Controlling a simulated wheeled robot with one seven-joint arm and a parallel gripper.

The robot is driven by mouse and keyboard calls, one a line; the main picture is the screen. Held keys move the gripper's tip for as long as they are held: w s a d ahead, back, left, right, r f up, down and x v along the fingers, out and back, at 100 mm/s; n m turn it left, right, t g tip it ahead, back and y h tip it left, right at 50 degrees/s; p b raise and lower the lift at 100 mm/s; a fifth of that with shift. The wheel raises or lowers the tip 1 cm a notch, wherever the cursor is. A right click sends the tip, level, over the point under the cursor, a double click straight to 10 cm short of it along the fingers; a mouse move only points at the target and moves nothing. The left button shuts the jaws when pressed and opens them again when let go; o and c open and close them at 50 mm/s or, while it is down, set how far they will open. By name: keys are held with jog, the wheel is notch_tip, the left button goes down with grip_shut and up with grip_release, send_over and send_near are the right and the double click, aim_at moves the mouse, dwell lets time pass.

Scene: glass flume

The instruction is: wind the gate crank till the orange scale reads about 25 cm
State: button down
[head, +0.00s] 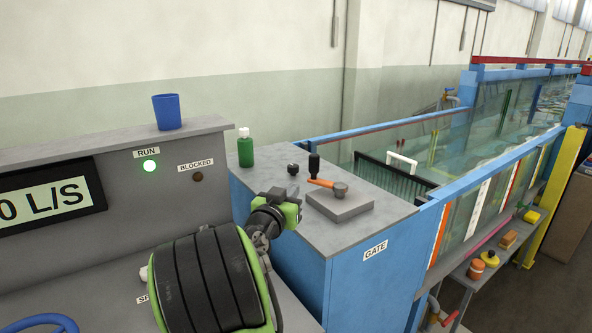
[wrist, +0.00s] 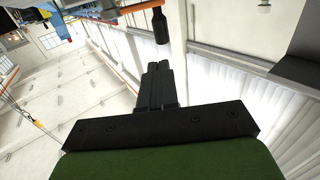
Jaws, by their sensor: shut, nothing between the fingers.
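The gate crank stands on a grey block (head: 340,204) on top of the blue GATE cabinet (head: 360,285). Its orange arm (head: 320,183) runs left from a grey hub (head: 340,188) to an upright black handle (head: 314,164). The handle also shows at the top of the wrist view (wrist: 160,26). My gripper (head: 294,192) is left of the block, apart from the handle. In the wrist view its fingers (wrist: 160,72) are together and empty. An orange strip (head: 439,235) is on the flume side; its reading is too small to tell.
A green bottle (head: 245,150) and a small black knob (head: 293,169) stand on the cabinet top, behind my gripper. A blue cup (head: 167,111) stands on the console ledge. The green RUN lamp (head: 150,165) is lit; the BLOCKED lamp (head: 197,177) looks dark.

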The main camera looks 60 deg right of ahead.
aim_at(312, 165)
jog(key=d, duration=0.4)
jog(key=w+d+p, duration=0.1)
jog(key=d, duration=0.4)
jog(key=w+d+p, duration=0.1)
jog(key=d, duration=0.3)
jog(key=shift+d, duration=0.25)
jog(key=shift+w, duration=0.1)
